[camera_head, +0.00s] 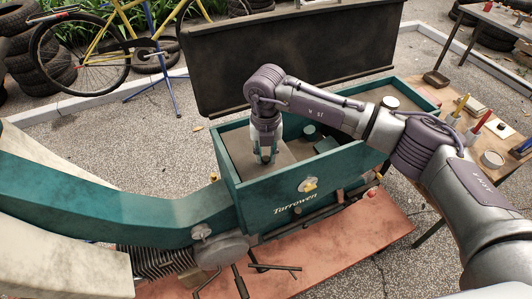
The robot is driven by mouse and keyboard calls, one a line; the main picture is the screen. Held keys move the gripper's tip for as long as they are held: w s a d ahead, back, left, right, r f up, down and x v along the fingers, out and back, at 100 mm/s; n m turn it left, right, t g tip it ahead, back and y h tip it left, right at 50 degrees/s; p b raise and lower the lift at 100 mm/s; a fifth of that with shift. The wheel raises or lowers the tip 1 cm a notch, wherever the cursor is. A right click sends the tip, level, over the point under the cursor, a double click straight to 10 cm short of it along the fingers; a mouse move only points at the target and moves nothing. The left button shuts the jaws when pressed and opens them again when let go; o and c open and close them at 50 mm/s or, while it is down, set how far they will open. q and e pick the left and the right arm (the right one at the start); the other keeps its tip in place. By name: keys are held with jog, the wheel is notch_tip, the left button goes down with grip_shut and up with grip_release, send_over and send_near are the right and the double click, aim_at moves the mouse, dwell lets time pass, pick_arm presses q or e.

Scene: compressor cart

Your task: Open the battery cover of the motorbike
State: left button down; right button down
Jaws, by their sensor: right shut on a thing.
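A green box (285,205) marked "Tarrowen" fills the middle of the view, its top open. A large dark panel (290,55) stands raised behind it, tilted back. I cannot tell which part is the battery cover. My right gripper (265,157) reaches down into the left part of the box, over a flat brown surface (240,155). It is shut on a small part there, which its fingers mostly hide. My left gripper is not in view.
A long green curved body (110,215) joins the box at left. A reddish board (345,245) lies below. A wooden workbench (465,125) with tools stands at right. A yellow bicycle (110,45) and stacked tyres (40,60) are at back left. Gravel ground is open between.

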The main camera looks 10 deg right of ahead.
jog(key=shift+w+r, duration=0.1)
jog(key=shift+r, duration=0.05)
jog(key=w+a+r+b, duration=0.1)
jog(key=w+r+b, duration=0.3)
jog(key=r, duration=0.4)
jog(key=shift+w+a+r, duration=0.2)
jog(key=shift+w+a, duration=0.05)
jog(key=shift+w, duration=0.05)
dwell(0.5)
